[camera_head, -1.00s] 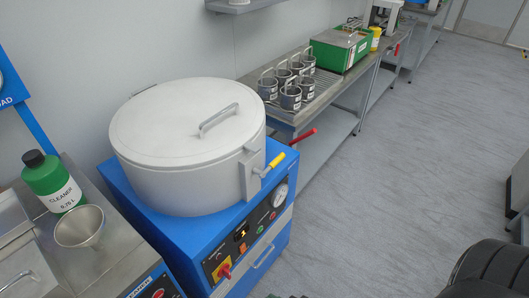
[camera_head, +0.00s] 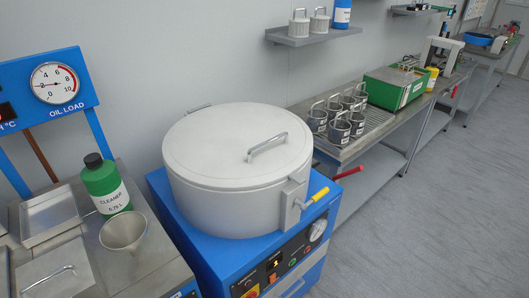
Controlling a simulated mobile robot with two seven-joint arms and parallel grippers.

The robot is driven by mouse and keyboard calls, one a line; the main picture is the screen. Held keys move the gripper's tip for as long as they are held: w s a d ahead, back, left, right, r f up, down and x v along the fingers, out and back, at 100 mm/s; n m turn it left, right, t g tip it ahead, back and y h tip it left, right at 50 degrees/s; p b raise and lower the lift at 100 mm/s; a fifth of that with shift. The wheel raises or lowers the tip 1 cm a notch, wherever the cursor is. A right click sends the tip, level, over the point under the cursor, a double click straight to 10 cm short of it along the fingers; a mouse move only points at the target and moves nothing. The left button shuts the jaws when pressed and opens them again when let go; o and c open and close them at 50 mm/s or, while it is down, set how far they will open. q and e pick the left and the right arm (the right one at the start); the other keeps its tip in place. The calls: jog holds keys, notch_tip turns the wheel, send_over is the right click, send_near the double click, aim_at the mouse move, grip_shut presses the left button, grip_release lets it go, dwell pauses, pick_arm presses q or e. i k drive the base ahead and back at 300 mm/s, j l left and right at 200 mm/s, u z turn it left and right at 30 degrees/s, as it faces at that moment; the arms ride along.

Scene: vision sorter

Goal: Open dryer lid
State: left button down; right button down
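The dryer (camera_head: 238,205) is a light grey drum on a blue cabinet in the middle of the head view. Its round lid (camera_head: 205,148) is down on the drum. A metal bar handle (camera_head: 267,147) stands on top of the lid. A latch lever with a yellow grip (camera_head: 320,195) sticks out at the drum's right front side. Neither of my grippers shows in the head view now.
A green cleaner bottle (camera_head: 105,185) and a metal funnel (camera_head: 122,232) stand on the steel bench at left. Several metal cups (camera_head: 340,132) stand on the rack at right, beside a green box (camera_head: 395,88). A wall shelf (camera_head: 312,36) hangs behind. Grey floor lies open at right.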

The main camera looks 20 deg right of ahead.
aim_at(235, 140)
jog(key=l+u, duration=0.2)
jog(key=u, duration=0.2)
jog(key=l+u, duration=0.25)
jog(key=u, duration=0.15)
jog(key=l+u, duration=0.4)
jog(key=l, duration=0.55)
jog(key=k+l, duration=0.1)
jog(key=l, duration=0.35)
jog(key=k+l+u, duration=0.15)
jog(key=l, duration=0.3)
jog(key=i+l, duration=0.05)
